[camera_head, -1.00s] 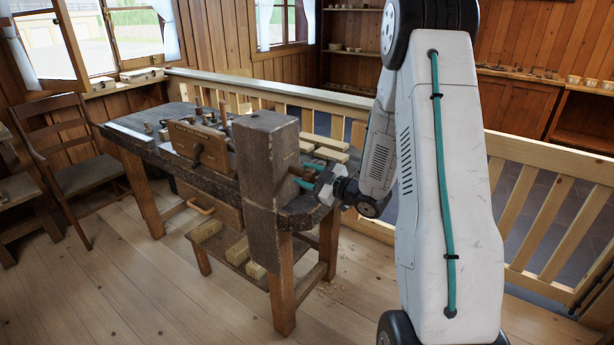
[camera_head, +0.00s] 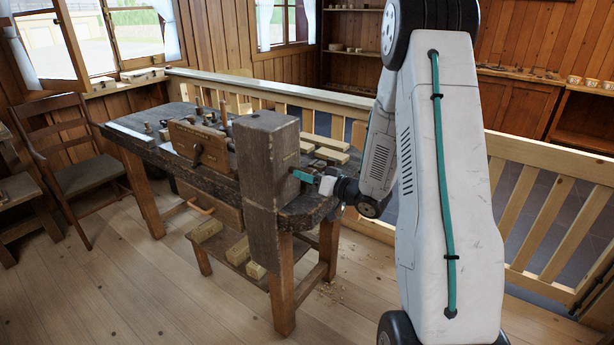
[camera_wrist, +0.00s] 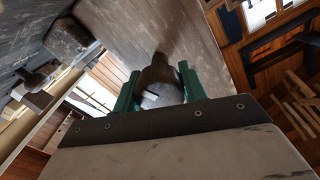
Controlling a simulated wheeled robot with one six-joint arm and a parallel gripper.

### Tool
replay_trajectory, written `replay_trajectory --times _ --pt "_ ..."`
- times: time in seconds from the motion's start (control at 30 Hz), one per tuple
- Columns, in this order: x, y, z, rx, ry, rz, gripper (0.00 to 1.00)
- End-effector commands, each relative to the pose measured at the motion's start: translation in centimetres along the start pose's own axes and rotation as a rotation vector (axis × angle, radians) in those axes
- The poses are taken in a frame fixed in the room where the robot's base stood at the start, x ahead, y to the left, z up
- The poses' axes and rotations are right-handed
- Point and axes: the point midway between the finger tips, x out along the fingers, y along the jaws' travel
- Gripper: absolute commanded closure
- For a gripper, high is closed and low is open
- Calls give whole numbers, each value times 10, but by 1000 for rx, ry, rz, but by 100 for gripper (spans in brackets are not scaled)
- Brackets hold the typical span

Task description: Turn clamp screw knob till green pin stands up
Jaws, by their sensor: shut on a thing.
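A big upright dark wooden block (camera_head: 266,185) stands at the near end of the workbench. My gripper (camera_head: 304,177) is at its right side, with its teal fingers pointing at the block. In the wrist view my gripper (camera_wrist: 158,88) has one teal finger on each side of a dark rounded knob (camera_wrist: 157,72) and is shut on it. A small pale piece shows at the near end of the knob. Beyond the knob is a broad wooden face. In the head view the fingers hide the knob. I cannot make out a green pin in either view.
The workbench (camera_head: 160,152) carries several small tools and a wooden piece (camera_head: 198,147). Pale timber strips lie behind the block. A wooden railing (camera_head: 545,215) runs behind my arm. A chair (camera_head: 85,165) stands at the left. The floor in front is clear.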

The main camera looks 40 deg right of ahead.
Motion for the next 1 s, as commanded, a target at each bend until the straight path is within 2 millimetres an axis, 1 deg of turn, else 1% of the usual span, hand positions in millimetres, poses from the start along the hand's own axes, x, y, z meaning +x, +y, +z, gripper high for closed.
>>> replay_trajectory --times 0.03,0.7,1.0 --pt "-2 0 3 49 -5 1 81" --pt "-2 0 3 681 -4 3 81" --pt "-2 0 3 915 -4 5 81"
